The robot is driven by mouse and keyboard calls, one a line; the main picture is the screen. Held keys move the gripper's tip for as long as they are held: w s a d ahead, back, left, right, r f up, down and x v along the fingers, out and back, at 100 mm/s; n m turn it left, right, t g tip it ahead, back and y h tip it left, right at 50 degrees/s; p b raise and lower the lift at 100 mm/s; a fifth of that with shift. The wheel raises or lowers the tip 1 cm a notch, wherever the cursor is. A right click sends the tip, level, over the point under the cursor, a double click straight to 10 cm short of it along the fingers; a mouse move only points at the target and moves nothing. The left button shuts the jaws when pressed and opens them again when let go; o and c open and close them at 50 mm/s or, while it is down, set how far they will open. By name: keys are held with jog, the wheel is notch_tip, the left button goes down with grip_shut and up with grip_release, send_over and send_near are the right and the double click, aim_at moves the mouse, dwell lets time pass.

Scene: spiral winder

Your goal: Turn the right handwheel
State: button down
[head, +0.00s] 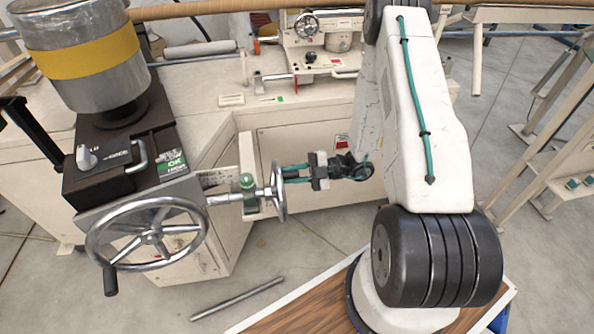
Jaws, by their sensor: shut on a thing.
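The right handwheel (278,203) is a metal wheel seen nearly edge-on, on a horizontal shaft (224,198) with a green-topped support. My gripper (287,174) reaches it from the right with teal fingers. The fingers are shut on the right handwheel at its upper rim. The exact contact is small and partly hidden. A larger spoked handwheel (150,237) with a dark crank grip faces the camera at the left.
A dark control box (110,165) with a metal drum and yellow band (85,65) stands at the left. A beige cabinet (300,140) lies behind my gripper. A metal rod (238,299) lies on the floor. Another small handwheel machine (318,60) stands at the back.

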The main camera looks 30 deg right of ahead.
dwell(0.4)
jog(key=c, duration=1.2)
grip_release()
jog(key=shift+d, duration=0.1)
jog(key=shift+c, duration=0.2)
jog(key=v, duration=0.7)
jog(key=shift+s+d, duration=0.2)
jog(key=shift+d, duration=0.1)
jog(key=shift+r, duration=0.1)
